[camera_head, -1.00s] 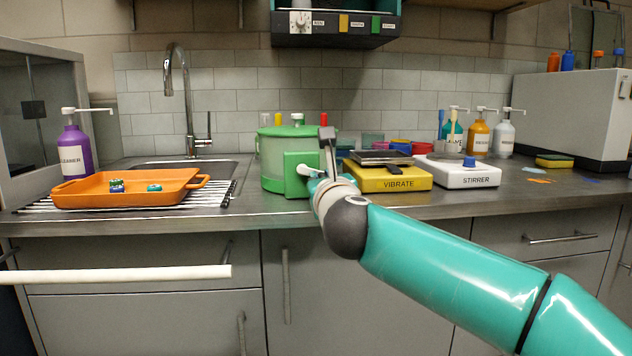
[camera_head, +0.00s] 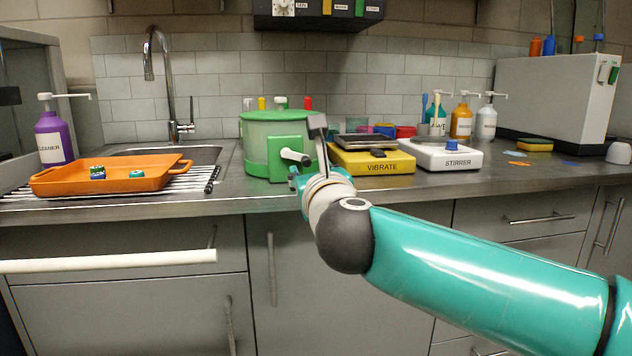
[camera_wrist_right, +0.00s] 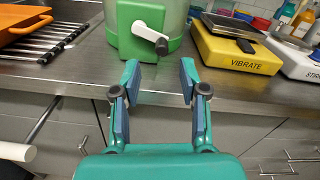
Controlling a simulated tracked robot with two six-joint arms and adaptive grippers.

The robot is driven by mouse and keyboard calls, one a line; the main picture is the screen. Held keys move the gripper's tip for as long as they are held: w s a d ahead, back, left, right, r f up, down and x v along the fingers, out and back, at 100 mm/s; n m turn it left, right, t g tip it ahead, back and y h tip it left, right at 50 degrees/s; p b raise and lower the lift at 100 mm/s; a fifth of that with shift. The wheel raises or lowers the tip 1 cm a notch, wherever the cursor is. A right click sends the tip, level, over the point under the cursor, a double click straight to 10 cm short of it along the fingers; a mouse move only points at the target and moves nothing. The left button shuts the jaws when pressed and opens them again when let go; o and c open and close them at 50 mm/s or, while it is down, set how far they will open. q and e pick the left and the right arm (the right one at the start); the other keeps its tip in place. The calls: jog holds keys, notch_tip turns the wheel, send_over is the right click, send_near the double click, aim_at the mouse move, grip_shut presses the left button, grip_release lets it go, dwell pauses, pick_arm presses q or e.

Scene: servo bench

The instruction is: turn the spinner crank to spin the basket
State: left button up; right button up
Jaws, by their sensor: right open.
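The salad spinner (camera_head: 262,128) is a green basket-like drum with a lid, standing near the counter's front edge. Its crank (camera_head: 295,156) is a white arm with a dark knob on the green front block. In the right wrist view the crank (camera_wrist_right: 147,32) slants down to the right, ending in the black knob (camera_wrist_right: 162,46). My right gripper (camera_wrist_right: 158,76) is open and empty, its two fingers apart below and in front of the knob, not touching it. In the head view my right gripper (camera_head: 297,181) is partly hidden behind my wrist. My left gripper is not in view.
The yellow VIBRATE device (camera_head: 372,162) stands right of the spinner, with the white STIRRER (camera_head: 445,155) beyond. An orange tray (camera_head: 110,182) sits on a rack (camera_head: 205,184) at left. The counter's front edge (camera_head: 400,190) is below the gripper's reach.

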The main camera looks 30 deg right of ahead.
jog(key=v, duration=0.5)
jog(key=shift+s+a, duration=0.1)
dwell(0.3)
